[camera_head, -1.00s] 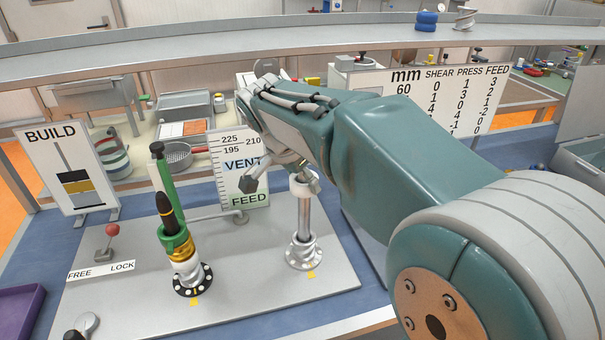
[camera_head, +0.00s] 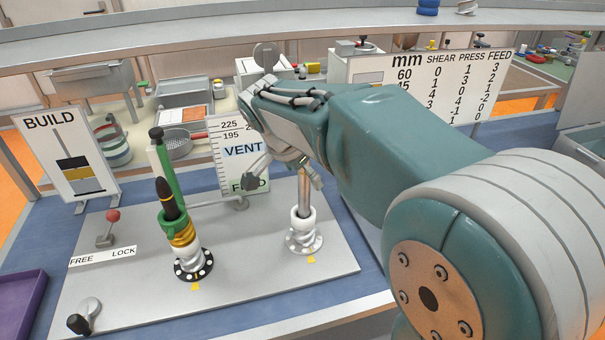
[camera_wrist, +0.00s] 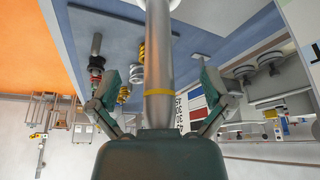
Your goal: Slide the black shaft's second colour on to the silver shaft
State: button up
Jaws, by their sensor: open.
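The black shaft (camera_head: 165,194) stands upright at the left of the grey plate. My gripper (camera_head: 283,178) is open at the upper part of the silver shaft. In the wrist view the silver shaft (camera_wrist: 158,50) runs between the spread fingers, with a yellow band on it.
The BUILD card (camera_head: 65,160) and VENT/FEED board (camera_head: 240,150) stand behind. The plate's middle is mostly clear.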

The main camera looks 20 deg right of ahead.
jog(key=v, duration=1.2)
